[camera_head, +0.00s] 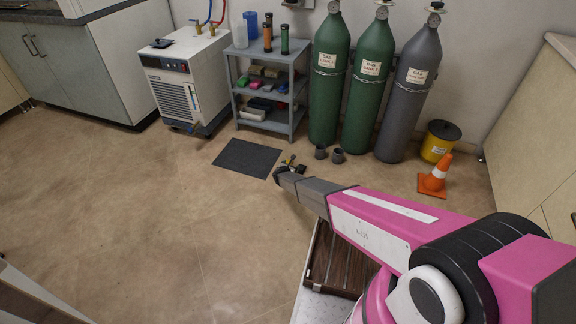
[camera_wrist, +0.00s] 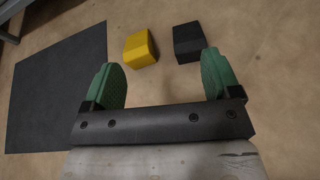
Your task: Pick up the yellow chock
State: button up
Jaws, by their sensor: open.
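The yellow chock (camera_wrist: 141,47) lies on the tan floor in the wrist view, just right of the dark mat. It is a small block with sloped faces. My gripper (camera_wrist: 160,78) is open and empty, its two green finger pads wide apart. The chock sits beyond the fingertips, between their lines and nearer the left one, with no contact visible. In the head view my gripper (camera_head: 288,166) is at the end of my pink arm, low in front of the gas cylinders.
A black block (camera_wrist: 188,43) lies right of the yellow chock, with a narrow gap. The dark mat (camera_head: 246,158) lies flat at left. A grey shelf cart (camera_head: 270,124), gas cylinders (camera_head: 367,90), an orange cone (camera_head: 434,178) and a yellow bucket (camera_head: 437,146) stand behind. The left floor is clear.

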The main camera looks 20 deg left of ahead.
aim_at(288, 162)
jog(key=a+f+n, duration=0.1)
jog(key=a+f+y, duration=0.1)
jog(key=a, duration=0.1)
jog(key=a+f+n, duration=0.1)
jog(key=f, duration=0.1)
jog(key=shift+s+a+n, duration=0.3)
jog(key=shift+s+a, duration=0.1)
jog(key=shift+a+f, duration=0.25)
jog(key=x, duration=0.4)
jog(key=shift+w, duration=0.25)
jog(key=shift+r+x, duration=0.2)
jog(key=shift+x, duration=1.3)
jog(key=shift+r+x, duration=0.2)
jog(key=shift+x, duration=1.3)
jog(key=shift+w+d, duration=0.1)
jog(key=shift+w, duration=0.1)
jog(key=c, duration=1.1)
